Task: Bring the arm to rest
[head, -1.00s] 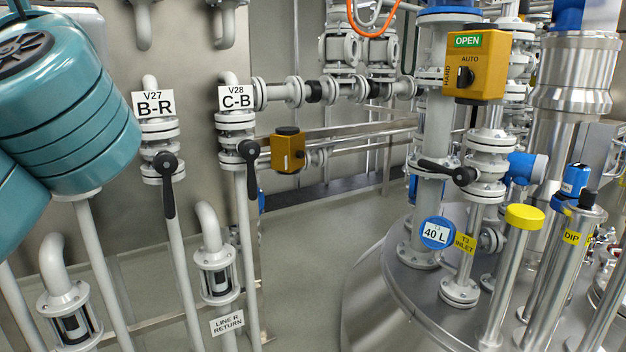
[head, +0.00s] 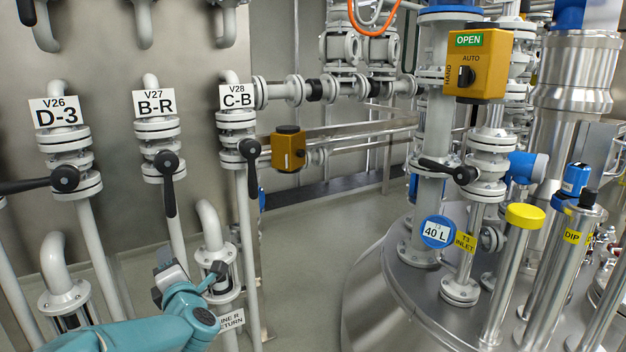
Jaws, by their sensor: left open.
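My left arm (head: 130,333) is teal and comes in low from the left bottom edge. Its gripper (head: 196,280) is at the lower left, with its jaws apart and nothing seen between them. The gripper is in front of the lower pipes below valve V27 (head: 160,150) and covers part of the sight glass and the LINE R RETURN label (head: 231,320). I cannot tell whether it touches them. My right gripper is not in view.
Valve V26 (head: 64,160) has its black lever sideways. V27 and V28 (head: 238,130) have levers hanging down. A steel tank (head: 385,300) with pipes, a yellow OPEN box (head: 477,65) and a yellow-capped post (head: 524,216) stands right. Open floor (head: 310,245) lies between.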

